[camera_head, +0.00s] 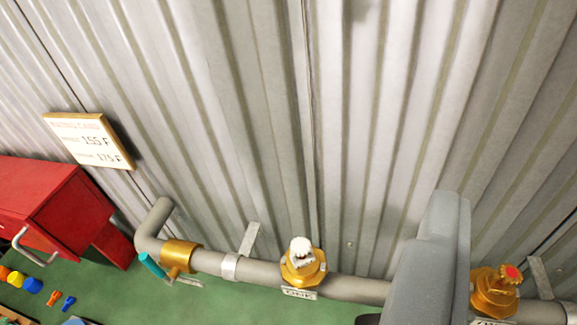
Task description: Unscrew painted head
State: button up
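Two brass fittings sit on a grey pipe (348,287) that runs along the corrugated wall. The middle fitting (304,270) has a white head (300,249) on top. The right fitting (492,291) has a head with a red-orange top (510,273). I cannot tell which of the two is the painted head. My gripper (432,262) shows as a grey shape between the two fittings. It hides a stretch of the pipe. Its fingertips cannot be made out, and no grip on either head shows.
A brass valve with a teal handle (152,265) is at the pipe's left bend. A red cabinet (62,195) stands at the left. A sign (88,141) hangs on the wall. Small coloured parts (32,285) lie at the lower left.

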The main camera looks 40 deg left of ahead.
jog(key=n+g+p, duration=1.5)
jog(key=n+p, duration=0.2)
jog(key=n, duration=0.3)
send_over(300, 246)
jog(key=shift+f, duration=7.7)
jog(key=shift+m, duration=0.3)
jog(key=shift+f+p, duration=0.9)
jog(key=shift+f, duration=4.6)
